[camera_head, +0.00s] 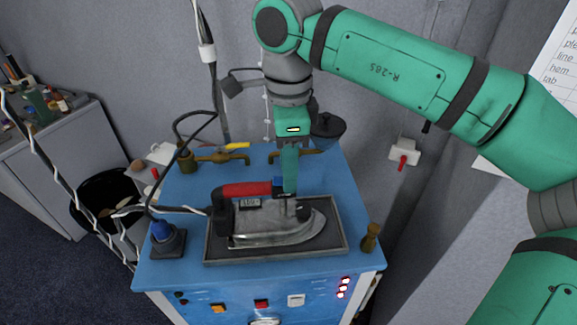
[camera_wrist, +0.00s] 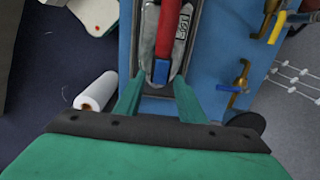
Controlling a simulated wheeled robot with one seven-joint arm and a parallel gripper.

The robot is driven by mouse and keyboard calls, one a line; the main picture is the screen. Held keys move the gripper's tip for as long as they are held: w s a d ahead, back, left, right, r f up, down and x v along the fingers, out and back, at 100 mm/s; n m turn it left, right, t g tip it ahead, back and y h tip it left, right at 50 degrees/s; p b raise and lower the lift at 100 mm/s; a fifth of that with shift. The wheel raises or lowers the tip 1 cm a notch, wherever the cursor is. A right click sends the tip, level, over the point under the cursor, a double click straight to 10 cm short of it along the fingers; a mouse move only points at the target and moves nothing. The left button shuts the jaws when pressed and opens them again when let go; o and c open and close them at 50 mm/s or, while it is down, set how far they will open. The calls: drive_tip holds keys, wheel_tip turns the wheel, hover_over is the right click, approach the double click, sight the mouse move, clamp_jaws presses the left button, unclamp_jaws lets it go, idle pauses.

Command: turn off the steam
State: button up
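The steam station is a blue cabinet (camera_head: 180,215) with an iron (camera_head: 275,222) lying on a dark-rimmed tray. The iron has a red handle (camera_head: 245,189). A brass valve with a yellow lever (camera_head: 235,147) stands at the back left, also visible in the wrist view (camera_wrist: 277,27). A second brass valve (camera_head: 300,153) sits behind my gripper, partly hidden; it shows in the wrist view (camera_wrist: 239,80). My gripper (camera_head: 289,190) points down over the iron's right end. In the wrist view my gripper (camera_wrist: 158,88) is open, its fingers spread either side of the handle's blue end, holding nothing visible.
The front panel has an orange switch (camera_head: 218,308), a red switch (camera_head: 261,303), a white switch (camera_head: 296,300) and lit red lamps (camera_head: 343,287). A wall box with a red lever (camera_head: 403,160) is right. Cables hang left beside a black bin (camera_head: 104,194).

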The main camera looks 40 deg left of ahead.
clamp_jaws()
drive_tip(key=shift+s+a+r+t+h, duration=0.1)
drive_tip(key=shift+s+a+t+h, duration=0.05)
drive_tip(key=shift+t+h, duration=0.4)
drive_tip(key=shift+s+a+t+h, duration=0.1)
drive_tip(key=shift+a+t+h, duration=0.05)
drive_tip(key=shift+t+h, duration=0.35)
unclamp_jaws()
